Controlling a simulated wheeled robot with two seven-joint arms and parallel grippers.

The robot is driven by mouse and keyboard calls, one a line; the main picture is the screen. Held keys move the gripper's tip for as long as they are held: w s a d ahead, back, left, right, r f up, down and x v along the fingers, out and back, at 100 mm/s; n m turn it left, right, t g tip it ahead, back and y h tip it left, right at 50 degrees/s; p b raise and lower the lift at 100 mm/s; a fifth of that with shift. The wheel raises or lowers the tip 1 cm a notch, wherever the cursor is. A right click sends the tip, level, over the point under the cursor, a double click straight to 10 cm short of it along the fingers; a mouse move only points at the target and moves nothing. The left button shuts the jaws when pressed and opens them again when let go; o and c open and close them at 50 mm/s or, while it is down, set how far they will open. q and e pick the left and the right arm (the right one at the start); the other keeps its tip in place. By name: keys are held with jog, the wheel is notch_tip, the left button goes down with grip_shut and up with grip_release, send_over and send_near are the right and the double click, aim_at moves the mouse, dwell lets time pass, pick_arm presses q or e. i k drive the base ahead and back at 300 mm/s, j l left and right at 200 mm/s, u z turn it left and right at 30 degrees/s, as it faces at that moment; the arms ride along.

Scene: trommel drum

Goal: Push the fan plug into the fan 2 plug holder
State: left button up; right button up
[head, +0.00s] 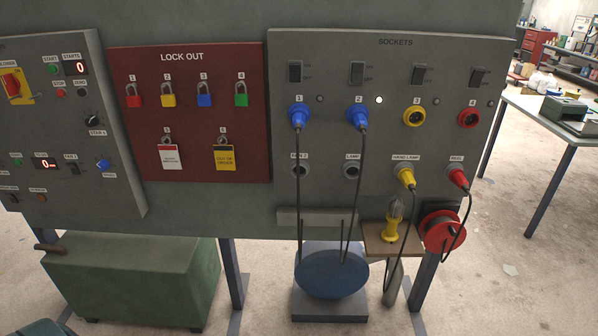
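The fan 2 plug holder (304,171) is a grey round holder at the lower left of the grey sockets panel (330,215), under a small label that seems to read FAN 2. No plug sits in it, and a dark cable runs down past it. One blue plug (298,120) is in socket 1, right above this holder. Another blue plug (358,119) is in socket 2, above the empty lamp holder (351,171). Their cables hang down to a blue round body on the floor. The frame does not show clearly which blue plug is the fan's. Neither gripper is in view.
A yellow plug (405,177) and a red plug (458,178) sit in the holders at right, below the yellow socket (414,116) and red socket (469,118).

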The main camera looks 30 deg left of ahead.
aim_at(298, 118)
jog(key=u, duration=0.65)
jog(key=i+l+u, duration=0.15)
jog(key=u, duration=0.35)
jog(key=i+l+u, duration=0.15)
jog(key=u, duration=0.3)
jog(key=i+l+u, duration=0.1)
jog(key=l+u, duration=0.25)
jog(key=u, duration=0.15)
jog(key=i+l+u, duration=0.1)
jog(key=l+u, duration=0.25)
jog(key=l, duration=0.7)
jog(key=l+u, duration=0.35)
jog(key=l, duration=1.45)
